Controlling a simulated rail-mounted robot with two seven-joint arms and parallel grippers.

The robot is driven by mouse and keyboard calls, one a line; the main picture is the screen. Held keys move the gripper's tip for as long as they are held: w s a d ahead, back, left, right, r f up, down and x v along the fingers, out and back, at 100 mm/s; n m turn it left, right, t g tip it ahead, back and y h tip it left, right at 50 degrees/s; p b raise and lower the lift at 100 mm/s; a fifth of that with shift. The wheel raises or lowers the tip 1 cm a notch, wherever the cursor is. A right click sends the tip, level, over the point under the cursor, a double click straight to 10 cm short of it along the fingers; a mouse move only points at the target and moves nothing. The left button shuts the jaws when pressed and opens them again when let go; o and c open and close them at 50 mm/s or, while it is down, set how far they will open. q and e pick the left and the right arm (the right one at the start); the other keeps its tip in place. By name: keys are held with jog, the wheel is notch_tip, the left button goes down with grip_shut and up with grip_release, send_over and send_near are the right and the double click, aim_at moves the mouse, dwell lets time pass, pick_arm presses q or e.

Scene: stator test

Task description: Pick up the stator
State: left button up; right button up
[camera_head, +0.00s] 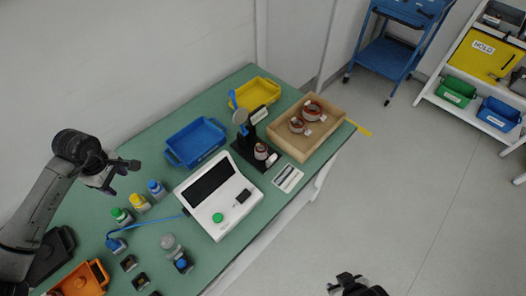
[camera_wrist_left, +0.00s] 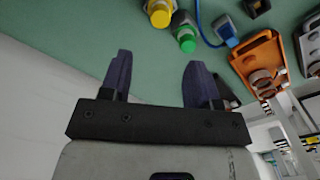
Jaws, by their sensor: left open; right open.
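Two ring-shaped stators with reddish-brown windings and white tags, a larger one (camera_head: 313,110) and a smaller one (camera_head: 297,125), lie in a wooden tray (camera_head: 276,141) at the back right of the bench. Another stator-like part (camera_head: 261,152) sits on a black test stand (camera_head: 243,158) left of the tray. My left gripper (camera_head: 125,180) is open and empty above the left part of the bench, far from the tray. Its two dark fingers also show apart in the left wrist view (camera_wrist_left: 158,75). My right gripper (camera_head: 346,282) is open over the floor at the bottom edge, away from the bench.
A white tester with a dark screen (camera_head: 229,216) stands mid-bench. Blue (camera_head: 181,151) and yellow (camera_head: 268,91) bins stand behind it. Capped bottles (camera_head: 139,202), a blue cable and an orange tray (camera_head: 103,270) crowd the near left. A blue cart (camera_head: 383,58) stands beyond the bench.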

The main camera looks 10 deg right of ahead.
pick_arm(q)
jog(key=o, duration=0.4)
jog(key=shift+o, duration=0.2)
jog(key=shift+r, duration=0.1)
